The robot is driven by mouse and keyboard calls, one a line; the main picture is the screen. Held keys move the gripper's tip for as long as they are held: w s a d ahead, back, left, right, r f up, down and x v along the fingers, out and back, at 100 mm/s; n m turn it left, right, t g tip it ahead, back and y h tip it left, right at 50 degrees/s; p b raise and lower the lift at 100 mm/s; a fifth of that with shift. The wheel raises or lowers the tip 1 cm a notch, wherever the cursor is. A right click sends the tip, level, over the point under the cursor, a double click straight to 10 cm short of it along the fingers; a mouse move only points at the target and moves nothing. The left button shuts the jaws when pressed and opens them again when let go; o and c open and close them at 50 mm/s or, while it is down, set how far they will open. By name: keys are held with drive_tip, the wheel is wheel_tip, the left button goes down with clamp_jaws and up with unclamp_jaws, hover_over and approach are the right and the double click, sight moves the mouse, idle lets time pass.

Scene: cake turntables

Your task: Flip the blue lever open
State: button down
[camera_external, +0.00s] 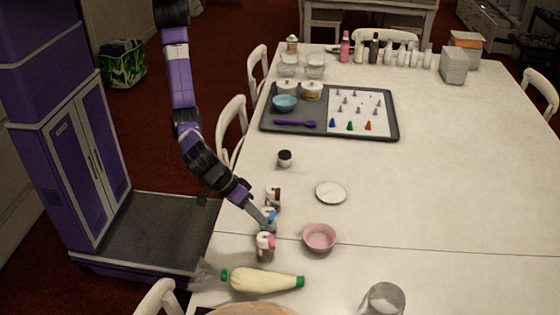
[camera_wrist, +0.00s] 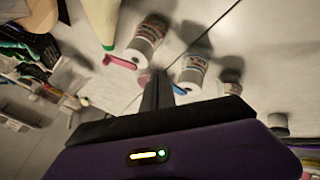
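Three small flip-lever containers stand in a row near the table's left edge. The front container (camera_external: 265,246) has a pink lever, which also shows in the wrist view (camera_wrist: 121,62). The rear container (camera_external: 273,194) has a brown lever. My gripper (camera_wrist: 157,88) has its fingers together with nothing visible between them. Its tips are right beside the blue-lever container; I cannot tell whether they touch it.
A pink bowl (camera_external: 319,238) and a small white plate (camera_external: 331,193) stand to the right. A squeeze bottle with green ends (camera_external: 265,281) lies in front. A dark-lidded jar (camera_external: 285,158) and a grey tray (camera_external: 388,131) are farther back.

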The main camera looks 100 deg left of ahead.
drive_tip(key=shift+s+a, duration=0.15)
drive_tip(key=shift+a, duration=0.5)
drive_tip(key=s+d+r, duration=0.4)
drive_tip(key=s+r, duration=0.4)
drive_tip(key=shift+d, duration=0.3)
drive_tip(key=shift+s, duration=0.1)
idle(0.4)
